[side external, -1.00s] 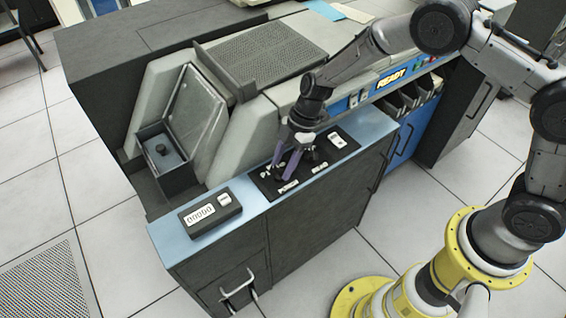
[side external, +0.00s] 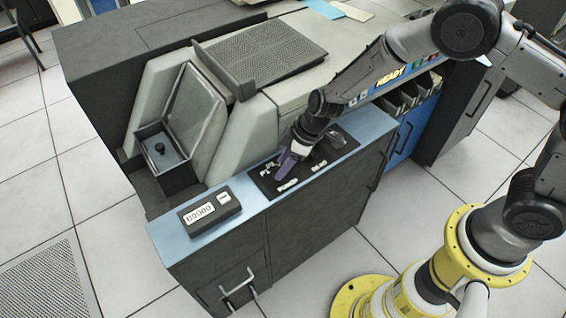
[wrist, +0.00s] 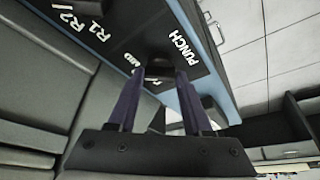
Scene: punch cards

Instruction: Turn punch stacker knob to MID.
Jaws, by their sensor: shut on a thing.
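The dark punch stacker knob (wrist: 159,69) shows in the wrist view between my two purple fingers, close by the white PUNCH label. R1 and R2 labels are to its left; a smaller label beside it is partly covered by a finger. My gripper (side external: 284,163) is tilted over the black knob panel (side external: 262,185) in the side view, its fingers shut on the knob; the gripper also shows in the wrist view (wrist: 157,82). The gripper hides the knob in the side view, and I cannot read its pointer in either view.
The panel lies on a blue-topped ledge (side external: 165,232) of the grey machine. A counter box (side external: 210,212) sits at the ledge's left end. Sloping grey covers and a card hopper (side external: 165,155) rise behind. Open floor lies in front.

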